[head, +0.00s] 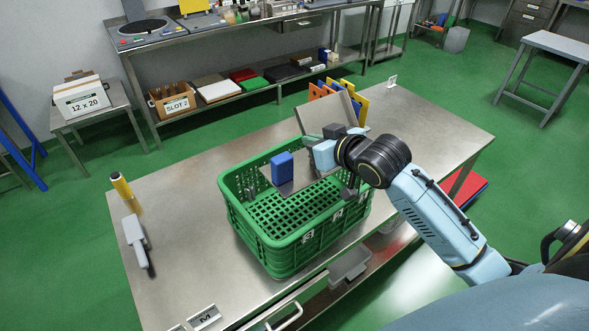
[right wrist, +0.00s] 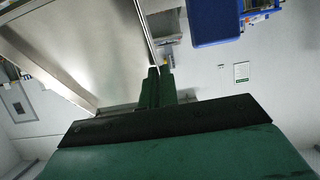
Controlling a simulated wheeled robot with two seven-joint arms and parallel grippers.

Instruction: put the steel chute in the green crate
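The steel chute (head: 323,113) is bent sheet metal, held tilted over the far side of the green crate (head: 272,245). One panel rises behind my right gripper (head: 312,143). In the right wrist view its broad steel face (right wrist: 95,45) fills the upper left. My right gripper's fingertips (right wrist: 154,82) close on its thin edge. A blue block (head: 282,167) shows beside the gripper, over the crate; it also shows in the wrist view (right wrist: 215,20). I cannot tell whether it is joined to the chute. The crate stands on the steel table, its visible floor bare. My left gripper is out of view.
Orange, blue and yellow upright plates (head: 345,98) stand behind the chute. A yellow cylinder (head: 122,186) and a grey handheld tool (head: 135,241) are on the table's left. A sign (head: 203,318) sits at the front edge. The table's left and right ends have free room.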

